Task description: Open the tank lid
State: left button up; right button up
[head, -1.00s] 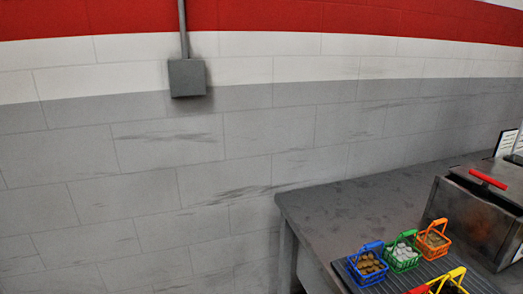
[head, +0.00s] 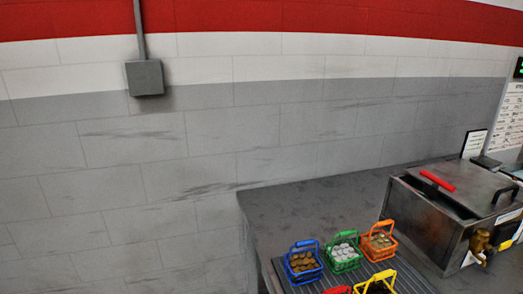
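The tank (head: 435,222) is a dark metal box on the worktop at the right of the head view. Its flat metal lid (head: 462,184) looks closed and carries a red bar handle (head: 437,181) near its left side. A dark raised handle (head: 505,193) shows at the lid's right side. A brass valve (head: 480,242) is on the tank's front. Neither of my grippers is in view.
Blue (head: 303,262), green (head: 342,251) and orange (head: 379,241) baskets with small pieces stand on a ribbed mat left of the tank. A yellow basket (head: 376,283) is cut off below. The worktop's back left (head: 290,212) is clear. Signs (head: 475,144) stand behind the tank.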

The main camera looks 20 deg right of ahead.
aim_at(485, 194)
jog(key=k+l, duration=0.15)
jog(key=l, duration=0.3)
jog(key=k+l, duration=0.1)
jog(key=l, duration=0.35)
jog(key=k+l, duration=0.15)
jog(key=l, duration=0.3)
jog(key=k+l, duration=0.1)
jog(key=l, duration=0.35)
jog(key=k+l, duration=0.15)
jog(key=l, duration=0.25)
jog(key=k+l, duration=0.1)
jog(key=l, duration=0.35)
